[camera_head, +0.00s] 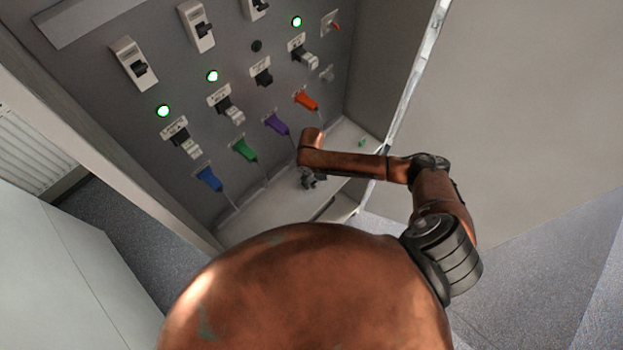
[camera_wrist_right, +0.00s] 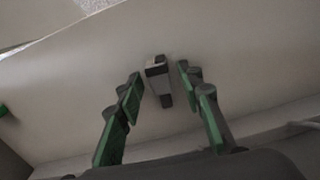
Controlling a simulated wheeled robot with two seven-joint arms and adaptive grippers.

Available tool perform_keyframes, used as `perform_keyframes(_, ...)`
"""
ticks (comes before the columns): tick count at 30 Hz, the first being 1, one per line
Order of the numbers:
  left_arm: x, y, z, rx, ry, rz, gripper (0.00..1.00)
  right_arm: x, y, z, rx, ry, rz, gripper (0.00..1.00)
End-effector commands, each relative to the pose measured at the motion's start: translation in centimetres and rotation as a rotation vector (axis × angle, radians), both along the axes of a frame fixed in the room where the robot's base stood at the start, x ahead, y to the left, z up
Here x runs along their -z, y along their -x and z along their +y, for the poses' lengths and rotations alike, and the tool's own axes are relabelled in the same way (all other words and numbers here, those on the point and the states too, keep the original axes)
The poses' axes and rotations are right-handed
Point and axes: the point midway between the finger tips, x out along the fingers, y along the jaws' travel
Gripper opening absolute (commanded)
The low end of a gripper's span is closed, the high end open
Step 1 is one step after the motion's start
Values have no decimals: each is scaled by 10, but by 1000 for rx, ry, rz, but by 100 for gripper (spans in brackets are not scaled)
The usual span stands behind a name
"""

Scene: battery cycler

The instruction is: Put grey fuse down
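The grey fuse (camera_wrist_right: 157,70), a small block with light grey and black parts, is on the pale shelf surface in the right wrist view. It sits between the two fingertips of my right gripper (camera_wrist_right: 160,80), with a visible gap on each side. The right gripper is open and its green-padded fingers do not touch the fuse. In the head view my right gripper (camera_head: 310,180) is low over the cabinet shelf (camera_head: 285,200). The fuse cannot be made out there. My left gripper is not in view.
The cabinet panel behind the shelf carries switches, green lights (camera_head: 212,76), fuse sockets and blue (camera_head: 209,179), green (camera_head: 244,150), purple (camera_head: 276,124) and orange (camera_head: 306,100) plugs with cables. A small green object (camera_head: 361,142) lies on the shelf's right part. The cabinet's side edge (camera_head: 405,95) stands right of it.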

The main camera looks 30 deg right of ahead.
Motion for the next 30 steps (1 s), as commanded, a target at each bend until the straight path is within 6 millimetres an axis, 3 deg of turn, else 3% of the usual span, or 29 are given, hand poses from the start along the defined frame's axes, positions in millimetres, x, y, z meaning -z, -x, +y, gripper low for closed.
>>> perform_keyframes(7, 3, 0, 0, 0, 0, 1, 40, -18, -1, 0, 0, -2, -3, 34)
perform_keyframes(21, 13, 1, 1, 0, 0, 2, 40, -108, -1, 0, 0, -1, -3, 34)
perform_keyframes(30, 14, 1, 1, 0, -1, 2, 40, -123, 0, 0, 0, -1, 0, 34)
